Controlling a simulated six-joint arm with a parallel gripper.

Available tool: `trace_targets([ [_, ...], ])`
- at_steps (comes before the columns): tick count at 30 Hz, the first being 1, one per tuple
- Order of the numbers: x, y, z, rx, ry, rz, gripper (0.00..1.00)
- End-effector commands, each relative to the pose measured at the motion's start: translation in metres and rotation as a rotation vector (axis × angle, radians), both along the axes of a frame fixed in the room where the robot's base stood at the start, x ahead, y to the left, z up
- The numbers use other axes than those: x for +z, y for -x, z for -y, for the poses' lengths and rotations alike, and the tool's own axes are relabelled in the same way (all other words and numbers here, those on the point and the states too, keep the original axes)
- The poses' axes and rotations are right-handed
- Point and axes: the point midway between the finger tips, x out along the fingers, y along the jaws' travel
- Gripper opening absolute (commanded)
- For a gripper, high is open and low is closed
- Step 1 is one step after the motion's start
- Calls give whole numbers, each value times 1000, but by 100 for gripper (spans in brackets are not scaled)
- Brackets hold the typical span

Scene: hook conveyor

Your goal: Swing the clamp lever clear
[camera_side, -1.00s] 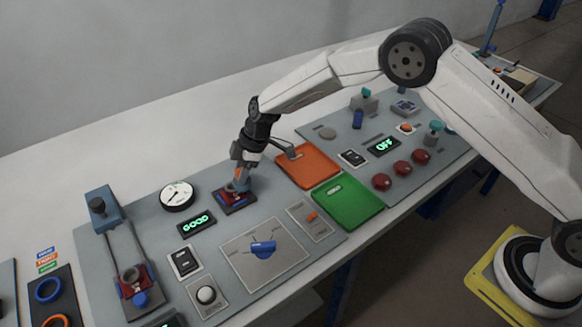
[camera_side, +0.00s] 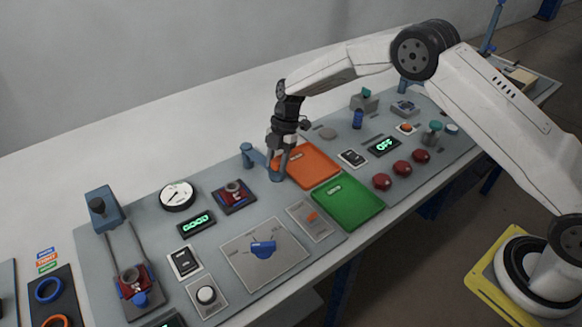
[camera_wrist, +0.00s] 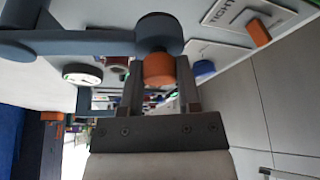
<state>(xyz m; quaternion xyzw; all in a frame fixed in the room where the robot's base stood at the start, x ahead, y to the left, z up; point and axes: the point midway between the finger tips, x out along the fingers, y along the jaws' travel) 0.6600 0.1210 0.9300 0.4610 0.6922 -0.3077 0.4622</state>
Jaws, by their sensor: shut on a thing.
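The clamp lever (camera_side: 258,158) is a blue-grey arm on a short upright post, standing beside the small dark fixture (camera_side: 235,197), which has a red part in it. The lever's free end lies to the right of the fixture, near the left edge of the orange tray (camera_side: 308,165). My gripper (camera_side: 278,168) points down at that end. In the wrist view, the lever (camera_wrist: 80,43) runs in from the left to a round end, with an orange knob (camera_wrist: 158,70) under it. My gripper (camera_wrist: 160,85) is shut on this knob.
A green tray (camera_side: 348,202) lies in front of the orange one. A dial gauge (camera_side: 177,195), a lit GOOD display (camera_side: 197,224) and a blue rotary knob (camera_side: 263,249) surround the fixture. Red buttons (camera_side: 402,168) are on the right. Nothing covers the fixture.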

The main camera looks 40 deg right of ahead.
Motion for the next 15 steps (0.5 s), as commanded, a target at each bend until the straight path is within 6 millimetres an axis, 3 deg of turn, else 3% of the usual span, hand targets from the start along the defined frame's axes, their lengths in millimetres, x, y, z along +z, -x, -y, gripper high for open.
trace_targets([
  [15, -1, -1, 8, 55, 4, -1, 0],
])
